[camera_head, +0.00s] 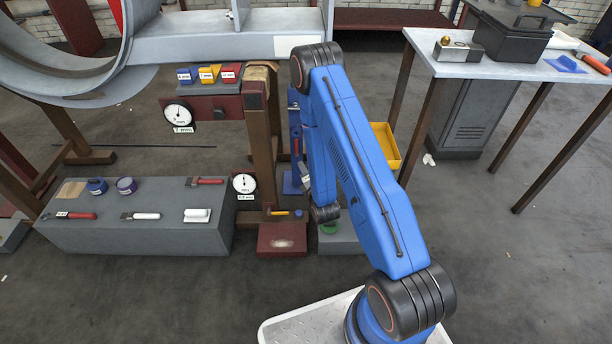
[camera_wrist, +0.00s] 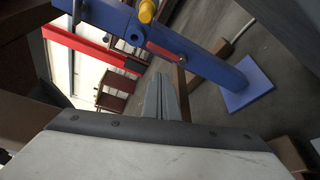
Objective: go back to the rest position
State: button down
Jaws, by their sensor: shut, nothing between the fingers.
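My gripper (camera_wrist: 164,82) shows in the wrist view as two grey fingers pressed together, with nothing between them. In the head view the gripper is hidden behind my blue arm, which is bent at the middle of the picture. A blue post (camera_wrist: 204,66) on a square blue base plate (camera_wrist: 248,88) crosses the wrist view just beyond the fingers. I cannot tell how wide the gap to it is. In the head view its blue base plate (camera_head: 292,184) shows left of my arm.
A grey bench (camera_head: 150,236) with brushes and small tins stands at left. A large grey ring (camera_head: 70,85) is above it. Dial gauges (camera_head: 179,114) hang beside a brown post (camera_head: 256,150). A table (camera_head: 500,65) stands at right. The floor between is mostly free.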

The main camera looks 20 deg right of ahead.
jog(key=s, duration=0.5)
jog(key=w+r+m+g, duration=0.2)
jog(key=r+m, duration=0.1)
jog(key=r, duration=0.4)
jog(key=w+r+m+g, duration=0.1)
jog(key=w+r+m, duration=0.2)
jog(key=r, duration=0.4)
jog(key=s+r+m+g, duration=0.4)
jog(key=s+r+m, duration=0.3)
jog(key=r, duration=0.7)
jog(key=s+r+m+g, duration=0.2)
jog(key=s+r+m, duration=0.2)
jog(key=s, duration=1.4)
jog(key=s+d+r+m+g, duration=0.1)
jog(key=s+r+m+g, duration=0.2)
jog(key=s+r, duration=0.7)
jog(key=s+m, duration=0.1)
jog(key=s, duration=0.7)
jog(key=shift+s+m, duration=0.25)
jog(key=shift+m, duration=0.15)
